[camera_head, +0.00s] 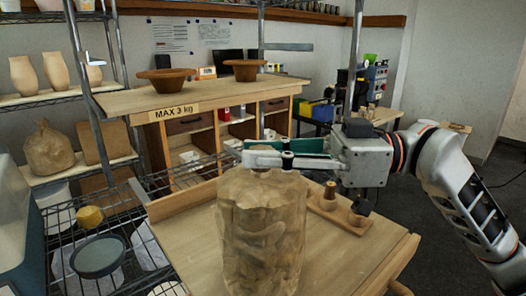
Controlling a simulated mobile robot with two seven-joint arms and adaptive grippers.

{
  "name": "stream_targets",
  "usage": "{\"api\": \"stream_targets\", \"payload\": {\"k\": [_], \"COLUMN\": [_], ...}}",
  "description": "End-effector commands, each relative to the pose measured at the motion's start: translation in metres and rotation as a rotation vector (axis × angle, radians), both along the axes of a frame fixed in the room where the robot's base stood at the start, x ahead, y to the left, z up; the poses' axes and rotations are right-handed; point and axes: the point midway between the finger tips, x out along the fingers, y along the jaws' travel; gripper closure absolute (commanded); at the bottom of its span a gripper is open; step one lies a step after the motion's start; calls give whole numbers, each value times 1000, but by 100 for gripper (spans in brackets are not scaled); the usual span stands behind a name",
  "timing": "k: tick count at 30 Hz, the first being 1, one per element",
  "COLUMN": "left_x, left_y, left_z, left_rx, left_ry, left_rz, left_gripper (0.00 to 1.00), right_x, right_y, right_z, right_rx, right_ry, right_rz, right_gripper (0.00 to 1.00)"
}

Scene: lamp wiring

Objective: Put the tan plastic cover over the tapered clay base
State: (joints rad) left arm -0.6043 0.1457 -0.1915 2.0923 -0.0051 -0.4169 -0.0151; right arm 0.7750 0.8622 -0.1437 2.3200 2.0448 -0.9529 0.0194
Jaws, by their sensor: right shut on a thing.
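The tan plastic cover (262,235) is a wrinkled, cloudy bag that stands upright at the front of the wooden work table. My right gripper (262,162) comes in from the right and is shut on the cover's top. The cover's lower end runs close to the bottom of the picture, so I cannot tell whether it rests on the table. The tapered clay base is not visible; I cannot tell whether it is inside or behind the cover. My left gripper is not in view.
A raised shelf (205,95) behind carries two brown bowls. A wire shelf at left holds vases and another wrapped piece (48,150). The table's right front (370,255) is clear.

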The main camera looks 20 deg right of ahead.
Motion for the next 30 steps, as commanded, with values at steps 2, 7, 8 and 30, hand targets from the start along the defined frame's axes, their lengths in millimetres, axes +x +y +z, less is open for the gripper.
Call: {"api": "stream_targets", "payload": {"k": [2,7,8,30], "left_x": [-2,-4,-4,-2], "left_y": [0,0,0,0], "left_z": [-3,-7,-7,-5], "left_rx": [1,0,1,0], "left_ry": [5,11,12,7], "left_rz": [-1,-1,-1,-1], "left_gripper": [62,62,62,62], "right_x": [0,0,0,-7], "right_y": [0,0,0,-23], "right_z": [-2,-6,-6,-7], "right_rx": [-1,1,1,-3], "right_ry": [1,2,2,3], "right_rz": [0,0,0,-4], "right_gripper": [100,100,100,63]}}
